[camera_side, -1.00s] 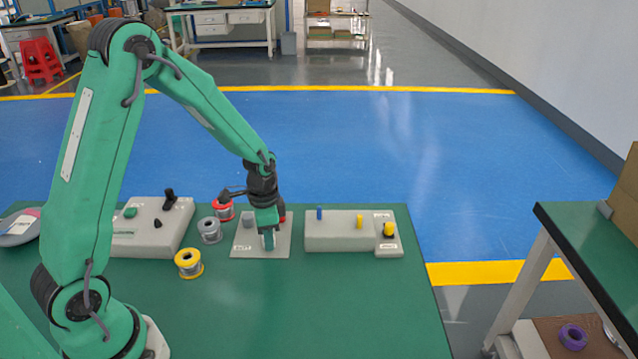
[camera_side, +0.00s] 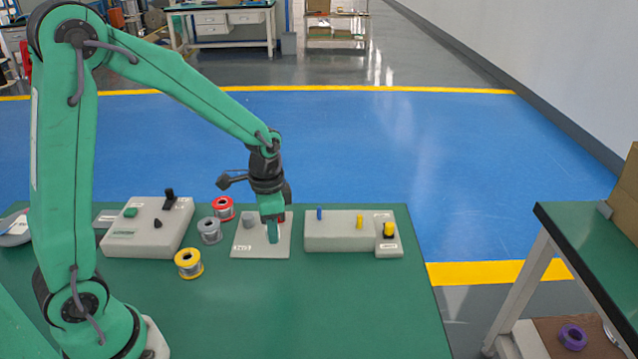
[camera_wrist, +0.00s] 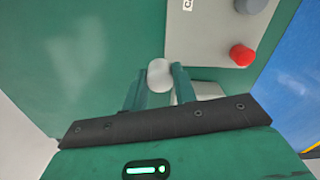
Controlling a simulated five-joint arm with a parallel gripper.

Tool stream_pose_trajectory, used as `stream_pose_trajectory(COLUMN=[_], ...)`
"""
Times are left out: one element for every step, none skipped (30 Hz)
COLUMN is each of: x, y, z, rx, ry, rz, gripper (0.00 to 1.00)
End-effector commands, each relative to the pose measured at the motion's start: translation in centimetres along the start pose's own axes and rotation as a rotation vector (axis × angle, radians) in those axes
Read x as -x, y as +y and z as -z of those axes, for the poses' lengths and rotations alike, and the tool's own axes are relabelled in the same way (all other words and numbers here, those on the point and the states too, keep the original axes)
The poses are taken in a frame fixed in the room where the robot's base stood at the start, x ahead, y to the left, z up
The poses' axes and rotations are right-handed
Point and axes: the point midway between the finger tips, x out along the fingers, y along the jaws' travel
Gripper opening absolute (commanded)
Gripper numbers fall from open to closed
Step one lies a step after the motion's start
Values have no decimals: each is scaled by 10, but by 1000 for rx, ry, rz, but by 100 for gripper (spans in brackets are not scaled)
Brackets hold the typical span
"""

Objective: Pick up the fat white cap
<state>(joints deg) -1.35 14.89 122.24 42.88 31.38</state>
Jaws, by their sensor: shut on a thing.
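The fat white cap (camera_wrist: 159,74) sits between the fingertips in the wrist view. My gripper (camera_wrist: 160,76) is shut on it, one finger on each side. In the side view my gripper (camera_side: 273,236) points down over the light grey pad (camera_side: 241,251). There the fingers hide the cap. I cannot tell how far the cap is above the pad.
A red cap (camera_wrist: 242,55) and a grey cap (camera_wrist: 251,4) stand on the pad. A block with blue and yellow pegs (camera_side: 340,235) is to the right. Several wire spools, such as the yellow one (camera_side: 188,263), and a control box (camera_side: 145,235) are left. The front table is clear.

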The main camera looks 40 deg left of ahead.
Motion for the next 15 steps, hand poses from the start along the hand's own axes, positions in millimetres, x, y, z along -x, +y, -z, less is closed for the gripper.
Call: stream_pose_trajectory(x=[7, 10, 14, 16, 19, 22, 25, 27, 29, 31, 32, 34, 35, 36, 37], y=[10, 16, 22, 27, 31, 37, 41, 44, 48, 51, 53, 56, 58, 60, 61], z=[2, 3, 3, 4, 5, 5, 6, 6, 7, 7, 7, 8, 8, 8, 8], rx=[-6, -6, -6, -5, -6, -5, -5, -4, -3, -4, -3, -2, -2, -2, -2], ry=[3, 3, 3, 3, 3, 1, 2, 2, 2, 1, 1, 1, 1, 1, 1], rz=[2, 2, 2, 2, 1, 1, 1, 1, 1, 0, 0, 0, 1, 1, 0], gripper=[6, 6, 6, 6, 6, 6, 6, 6, 6, 6, 6, 6, 6, 6, 6])
